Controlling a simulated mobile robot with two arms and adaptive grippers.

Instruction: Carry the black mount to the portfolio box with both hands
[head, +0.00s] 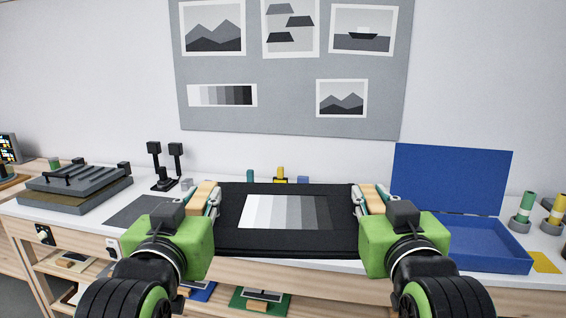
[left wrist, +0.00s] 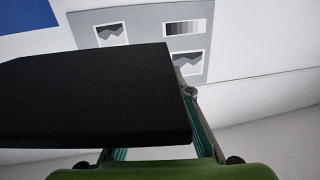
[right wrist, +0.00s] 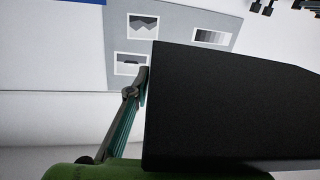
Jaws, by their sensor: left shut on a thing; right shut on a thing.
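The black mount (head: 240,239) is a flat dark board with a grey step-scale print in its middle. It is held roughly level in front of me at the table's front edge. My left gripper (head: 212,205) is shut on its left edge and my right gripper (head: 360,204) is shut on its right edge. Its dark surface fills much of the left wrist view (left wrist: 95,100) and the right wrist view (right wrist: 225,110). The blue portfolio box (head: 490,258) stands open to the right, its lid (head: 452,178) upright at the back. Its visible inside looks empty.
The white worktop (head: 80,212) carries a grey flat press (head: 75,188) at far left and a dark mat (head: 140,212). Small black stands (head: 165,165) are behind the left gripper. Green and yellow rolls (head: 526,208) and a yellow card (head: 544,262) are beside the box.

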